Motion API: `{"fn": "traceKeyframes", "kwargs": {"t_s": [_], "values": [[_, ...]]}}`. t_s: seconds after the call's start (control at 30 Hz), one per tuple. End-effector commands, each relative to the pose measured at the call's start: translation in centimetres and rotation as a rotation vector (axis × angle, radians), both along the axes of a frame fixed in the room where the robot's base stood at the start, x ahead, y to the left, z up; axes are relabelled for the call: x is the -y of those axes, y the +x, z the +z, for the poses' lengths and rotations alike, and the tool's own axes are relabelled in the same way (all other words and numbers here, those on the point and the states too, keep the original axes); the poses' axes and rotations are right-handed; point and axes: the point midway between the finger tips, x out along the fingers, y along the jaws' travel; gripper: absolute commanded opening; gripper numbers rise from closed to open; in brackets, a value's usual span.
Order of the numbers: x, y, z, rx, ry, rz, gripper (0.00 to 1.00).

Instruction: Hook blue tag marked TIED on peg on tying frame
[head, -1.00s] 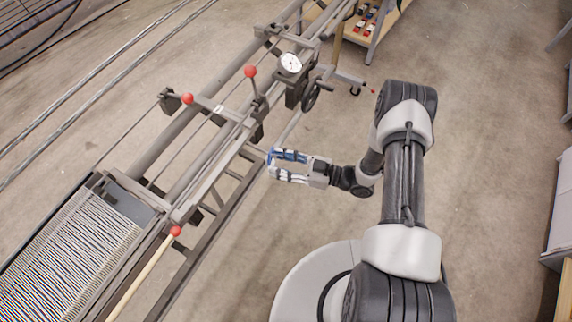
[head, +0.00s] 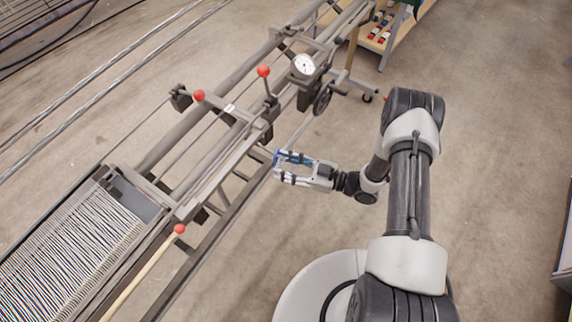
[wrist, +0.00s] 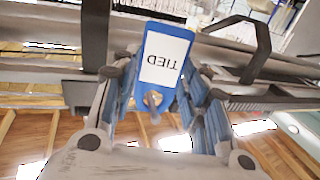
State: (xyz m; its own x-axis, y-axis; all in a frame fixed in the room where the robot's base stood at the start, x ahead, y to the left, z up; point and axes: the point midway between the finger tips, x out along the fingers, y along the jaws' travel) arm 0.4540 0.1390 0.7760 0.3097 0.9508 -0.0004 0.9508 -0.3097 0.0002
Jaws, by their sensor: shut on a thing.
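The blue tag (wrist: 162,62) has a white label reading TIED, upside down in the wrist view. My gripper (wrist: 163,82) is shut on it, with a blue-padded finger on either side. In the head view my gripper (head: 277,167) holds the tag, a small blue edge, just right of the long grey metal frame (head: 232,187).
Red-knobbed levers (head: 263,71) and a round white dial (head: 303,65) stand up from the frame. Pale threads (head: 65,250) stretch across its lower left. Open concrete floor lies to the right.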

Motion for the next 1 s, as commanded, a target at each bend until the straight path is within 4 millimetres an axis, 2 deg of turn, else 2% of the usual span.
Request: {"fn": "traceKeyframes", "kwargs": {"t_s": [0.07, 0.1, 0.43, 0.77, 0.87, 1.0], "values": [[0.0, 0.0, 0.0, 0.000, 0.000, 0.001, 0.25], [0.0, 0.0, 0.0, 0.000, 0.000, 0.001, 0.43], [0.0, 0.0, 0.0, 0.000, 0.000, 0.001, 0.65], [0.2, 0.0, 0.0, 0.000, 0.000, 0.000, 0.65], [1.0, -0.2, 0.0, 0.000, 0.000, -0.003, 0.65], [3.3, -1.0, 0.0, 0.000, 0.000, -0.007, 0.65]]}}
